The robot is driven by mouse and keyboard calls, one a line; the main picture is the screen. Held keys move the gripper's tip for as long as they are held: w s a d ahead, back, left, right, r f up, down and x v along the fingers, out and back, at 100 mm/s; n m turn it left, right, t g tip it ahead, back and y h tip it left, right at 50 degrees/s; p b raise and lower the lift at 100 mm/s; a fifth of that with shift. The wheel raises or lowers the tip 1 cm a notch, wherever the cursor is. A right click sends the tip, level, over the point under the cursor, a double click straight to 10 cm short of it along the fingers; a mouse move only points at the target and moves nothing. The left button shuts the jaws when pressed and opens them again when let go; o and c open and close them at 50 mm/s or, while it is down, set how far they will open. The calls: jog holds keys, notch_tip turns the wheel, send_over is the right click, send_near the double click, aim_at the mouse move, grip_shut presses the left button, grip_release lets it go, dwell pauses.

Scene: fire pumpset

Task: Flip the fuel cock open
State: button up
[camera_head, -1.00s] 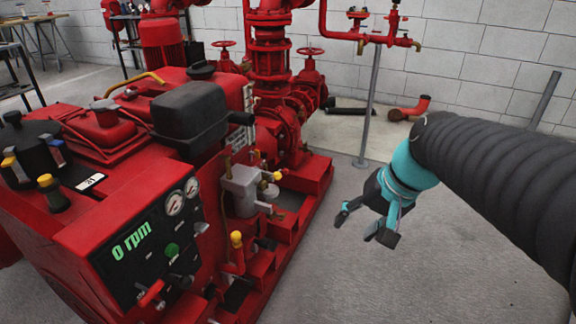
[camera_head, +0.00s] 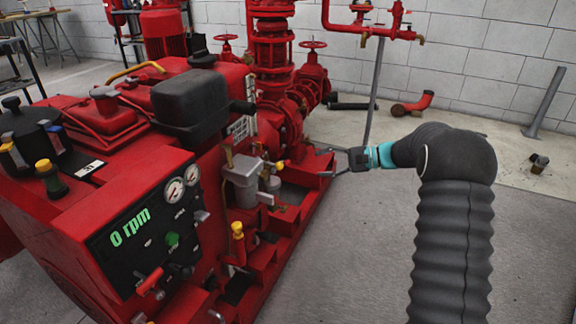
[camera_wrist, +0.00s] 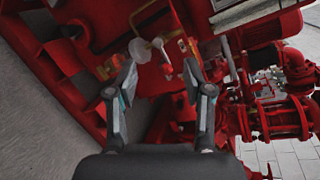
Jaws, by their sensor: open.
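My gripper (camera_head: 321,162) is open and empty, reaching left toward the side of the red engine unit (camera_head: 130,195). A small yellow-tipped handle (camera_head: 280,165) sticks out beside the grey filter body (camera_head: 243,182); it may be the fuel cock, but I cannot be sure. A second yellow-topped part (camera_head: 237,230) stands lower on the same side. The gripper appears apart from these parts.
Red pipes and valve wheels (camera_head: 312,44) stand behind the engine. The red base frame (camera_head: 290,220) runs along the engine's near side. A grey post (camera_head: 373,92) stands behind my gripper. The floor to the right is largely clear.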

aim_at(288, 162)
jog(key=w+d+f+m+t+y, duration=0.2)
jog(key=w+f+y, duration=0.1)
jog(key=w+f, duration=0.3)
jog(key=a, duration=0.4)
jog(key=w+a, duration=0.1)
jog(key=a, duration=0.4)
jog(key=w+a, duration=0.1)
jog(key=a, duration=0.3)
jog(key=shift+a+f, duration=0.1)
jog(key=shift+a, duration=0.2)
grip_shut()
